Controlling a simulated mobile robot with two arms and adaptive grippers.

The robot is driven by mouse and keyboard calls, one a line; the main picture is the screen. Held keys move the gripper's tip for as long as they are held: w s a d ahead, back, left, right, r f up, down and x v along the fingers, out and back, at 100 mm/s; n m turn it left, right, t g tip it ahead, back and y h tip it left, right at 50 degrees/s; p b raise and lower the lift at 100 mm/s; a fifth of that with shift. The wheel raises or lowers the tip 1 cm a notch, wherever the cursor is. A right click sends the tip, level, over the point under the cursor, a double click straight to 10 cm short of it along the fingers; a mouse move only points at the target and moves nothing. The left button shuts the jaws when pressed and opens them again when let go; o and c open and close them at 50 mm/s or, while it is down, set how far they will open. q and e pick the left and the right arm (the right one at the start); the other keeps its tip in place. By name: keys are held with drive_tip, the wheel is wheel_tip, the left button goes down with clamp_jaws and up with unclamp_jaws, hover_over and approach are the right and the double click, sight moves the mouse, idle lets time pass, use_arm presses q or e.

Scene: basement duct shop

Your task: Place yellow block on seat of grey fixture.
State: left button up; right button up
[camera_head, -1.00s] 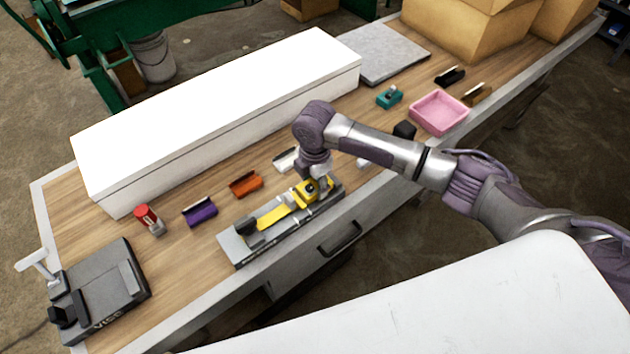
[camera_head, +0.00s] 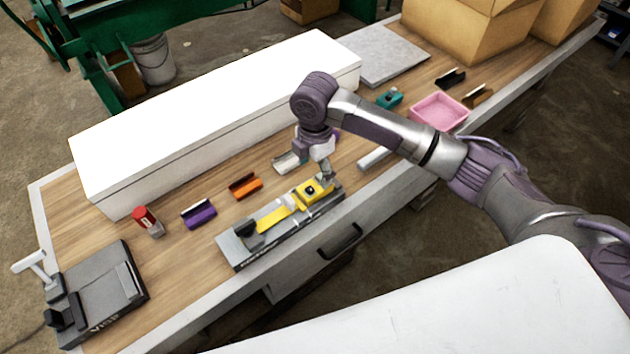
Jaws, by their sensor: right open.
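The grey fixture (camera_head: 243,254) lies along the front edge of the workbench, long and low, with a dark block at its left end and a yellow strip (camera_head: 275,219) along its middle. The yellow block (camera_head: 318,186) with a dark round spot on top sits on the right part of the fixture. Whether it is fully seated I cannot tell. My right gripper (camera_head: 327,176) is open just above and behind the yellow block and appears apart from it. My left gripper is not in view.
A long white box (camera_head: 220,125) fills the back of the bench. Purple (camera_head: 199,214), orange (camera_head: 245,187) and white (camera_head: 287,163) channel pieces lie behind the fixture. A red-topped piece (camera_head: 146,219) and a dark vise (camera_head: 98,290) are left. A pink tray (camera_head: 438,111) is right.

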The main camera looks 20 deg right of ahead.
sight(315, 187)
wheel_tip(315, 187, up, 5)
drive_tip(key=shift+r, duration=0.2)
idle(0.5)
